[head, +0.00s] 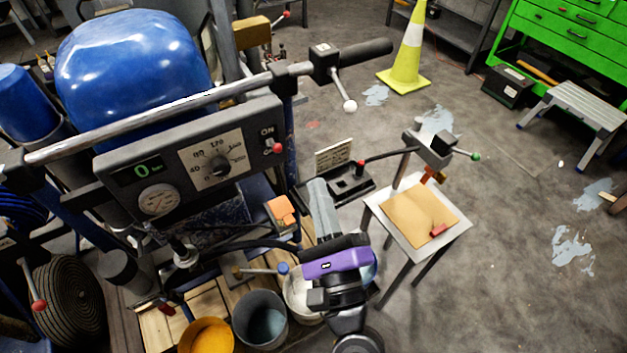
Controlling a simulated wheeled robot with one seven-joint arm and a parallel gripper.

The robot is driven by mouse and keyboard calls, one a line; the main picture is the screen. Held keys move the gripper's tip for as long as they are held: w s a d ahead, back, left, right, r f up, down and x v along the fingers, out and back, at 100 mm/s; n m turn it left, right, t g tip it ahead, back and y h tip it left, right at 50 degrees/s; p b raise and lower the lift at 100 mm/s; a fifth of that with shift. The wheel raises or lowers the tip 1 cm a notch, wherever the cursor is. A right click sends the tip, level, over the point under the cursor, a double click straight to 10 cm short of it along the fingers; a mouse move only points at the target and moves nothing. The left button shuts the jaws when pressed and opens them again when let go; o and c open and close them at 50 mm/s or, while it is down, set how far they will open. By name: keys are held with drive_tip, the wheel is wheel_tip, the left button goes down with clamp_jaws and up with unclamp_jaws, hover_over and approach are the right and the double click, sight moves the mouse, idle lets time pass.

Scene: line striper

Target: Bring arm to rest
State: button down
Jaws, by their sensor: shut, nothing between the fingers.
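My gripper (319,190) shows in the middle of the head view, beyond my purple and black wrist. It looks shut and holds nothing. It is in front of the line striper, right of the grey control panel (190,160) and left of a small stand (462,232) with a tan board on it. I cannot tell whether it touches anything behind it.
Buckets, one grey (260,318) and one with yellow contents (207,336), stand below left of my arm. The striper's handlebar (180,104) and blue tank (135,65) fill the upper left. A yellow cone (408,62) and step stool (580,108) stand behind. Floor at right is mostly clear.

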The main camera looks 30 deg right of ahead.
drive_tip(key=shift+s+a+r, duration=0.15)
drive_tip(key=shift+s, duration=0.3)
idle(0.3)
drive_tip(key=s+d+f+n+g+y, duration=0.1)
drive_tip(key=s+f+n+g+y, duration=0.2)
drive_tip(key=s+n, duration=0.9)
drive_tip(key=s+d+f+n+g+y, duration=0.1)
drive_tip(key=s+f+n, duration=0.3)
drive_tip(key=s+n, duration=0.8)
drive_tip(key=n+g+y, duration=0.1)
drive_tip(key=n, duration=0.4)
drive_tip(key=shift+s+n+g+y, duration=0.3)
drive_tip(key=shift+s+g+y, duration=0.05)
drive_tip(key=shift+g+y, duration=0.05)
